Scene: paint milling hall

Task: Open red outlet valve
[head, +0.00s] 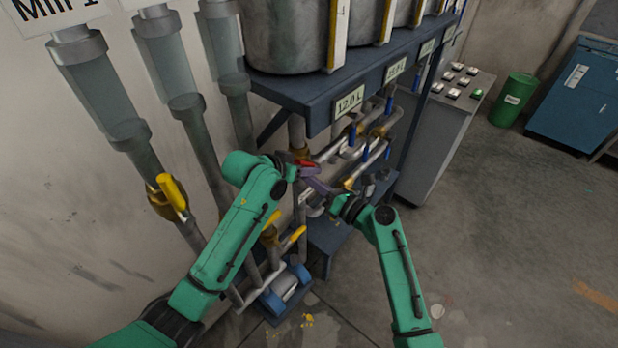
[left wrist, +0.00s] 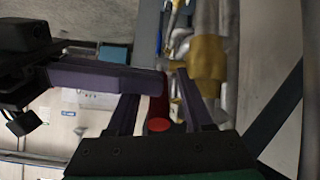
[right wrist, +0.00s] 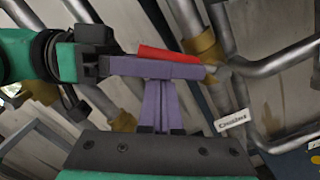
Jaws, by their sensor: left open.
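The red valve handle (head: 300,163) shows beside the pipes under the shelf in the head view, partly hidden by my left gripper. My left gripper (head: 308,174) is open around it. In the left wrist view the red handle (left wrist: 158,112) lies between its two purple fingers (left wrist: 160,100); I cannot tell whether they touch it. In the right wrist view the red handle (right wrist: 168,54) lies along the left gripper's finger. My right gripper (head: 320,188) is close by, its fingers (right wrist: 165,85) together and crossed by the left gripper's finger. I see nothing held in it.
Blue-handled valves (head: 352,134) and pipes crowd the space under the blue shelf (head: 310,108). Yellow-handled valves (head: 172,192) are at the left. A blue pump (head: 285,290) stands low. A grey console (head: 450,120) and green bin (head: 513,98) stand right. Floor at right is open.

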